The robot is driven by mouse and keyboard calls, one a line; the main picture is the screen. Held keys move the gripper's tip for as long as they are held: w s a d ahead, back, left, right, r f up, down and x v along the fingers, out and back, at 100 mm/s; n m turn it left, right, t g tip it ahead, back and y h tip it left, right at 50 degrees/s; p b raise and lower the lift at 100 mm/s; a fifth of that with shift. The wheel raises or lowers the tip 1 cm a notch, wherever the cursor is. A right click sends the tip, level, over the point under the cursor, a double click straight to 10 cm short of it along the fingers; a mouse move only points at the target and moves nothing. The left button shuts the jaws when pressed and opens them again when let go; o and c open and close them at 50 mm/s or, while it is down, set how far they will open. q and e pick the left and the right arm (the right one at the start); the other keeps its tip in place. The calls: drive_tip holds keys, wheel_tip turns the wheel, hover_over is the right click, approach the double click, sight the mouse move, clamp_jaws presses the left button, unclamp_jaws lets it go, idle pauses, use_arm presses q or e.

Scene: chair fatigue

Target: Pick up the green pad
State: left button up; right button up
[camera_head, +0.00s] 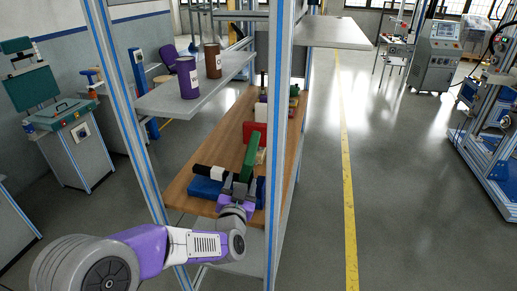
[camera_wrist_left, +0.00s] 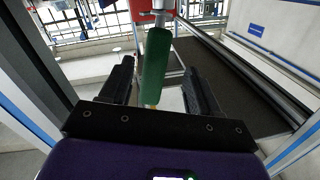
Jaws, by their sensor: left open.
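The green pad (camera_head: 250,160) is a narrow upright piece on the wooden shelf, just beyond my left gripper (camera_head: 241,184). In the left wrist view, the green pad (camera_wrist_left: 155,62) appears between the two black fingers of my left gripper (camera_wrist_left: 158,72). Gaps show on both sides of the pad, so the fingers are open and not closed on it. How deep the pad sits between the fingers is hard to tell. My right gripper is not in view.
A blue block (camera_head: 206,188) and a black-and-white cylinder (camera_head: 209,171) lie left of my gripper on the wooden shelf (camera_head: 180,185). A red piece (camera_head: 254,133) stands behind the pad. Blue-striped frame posts (camera_head: 277,150) flank the shelf. An upper shelf (camera_head: 170,101) holds cans.

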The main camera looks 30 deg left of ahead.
use_arm(q)
drive_tip(key=shift+w+a, duration=0.1)
drive_tip(key=shift+w, duration=0.5)
drive_tip(key=shift+w+a, duration=0.25)
drive_tip(key=shift+w, duration=0.2)
drive_tip(key=shift+d+b+x, duration=0.1)
drive_tip(key=shift+b+x, duration=0.2)
drive_tip(key=shift+x, duration=0.95)
drive_tip(key=shift+d+b+x, duration=0.15)
drive_tip(key=shift+b+x, duration=0.15)
drive_tip(key=shift+x, duration=0.95)
drive_tip(key=shift+w+r, duration=0.1)
drive_tip(key=shift+r, duration=0.1)
clamp_jaws()
